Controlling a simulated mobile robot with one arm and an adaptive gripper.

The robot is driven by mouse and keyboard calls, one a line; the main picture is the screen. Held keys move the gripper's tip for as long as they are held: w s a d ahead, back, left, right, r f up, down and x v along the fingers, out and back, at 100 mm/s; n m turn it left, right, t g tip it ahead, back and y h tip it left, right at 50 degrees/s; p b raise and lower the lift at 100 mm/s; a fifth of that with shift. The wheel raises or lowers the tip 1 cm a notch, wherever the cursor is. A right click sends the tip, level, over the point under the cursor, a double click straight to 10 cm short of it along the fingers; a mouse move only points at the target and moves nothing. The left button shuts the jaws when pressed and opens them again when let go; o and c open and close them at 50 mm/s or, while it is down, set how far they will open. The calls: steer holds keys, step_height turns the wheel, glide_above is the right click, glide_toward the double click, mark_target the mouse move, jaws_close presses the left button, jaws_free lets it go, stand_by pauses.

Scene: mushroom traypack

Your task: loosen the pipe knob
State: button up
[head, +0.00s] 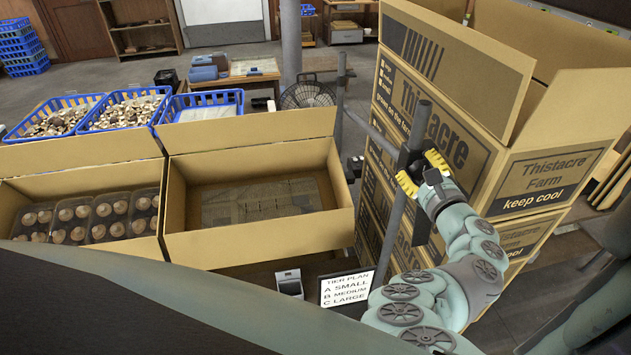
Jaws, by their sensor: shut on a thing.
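A grey upright pipe (391,222) stands in front of the stacked cartons, right of the open boxes. A dark clamp piece (405,157) sits on its upper part. My gripper (421,171), with yellow fingertips, reaches up to the pipe from the lower right. Its fingers are closed around a small dark part at the clamp, where the pipe knob is. The knob is mostly hidden between the fingers, so its shape and how far it is turned cannot be seen.
Tall Thistacre Farm cartons (551,182) stand close behind and right of my gripper. An open, nearly empty box (258,238) and a box with mushroom trays (80,165) are at left. A tier plan sign (345,290) stands below. Blue crates (204,95) are behind.

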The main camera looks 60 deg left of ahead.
steer(key=shift+r, duration=0.1)
stand_by(0.3)
steer(key=o, duration=1.2)
steer(key=v, duration=0.7)
steer(key=shift+d, duration=0.3)
steer(key=shift+s, duration=0.1)
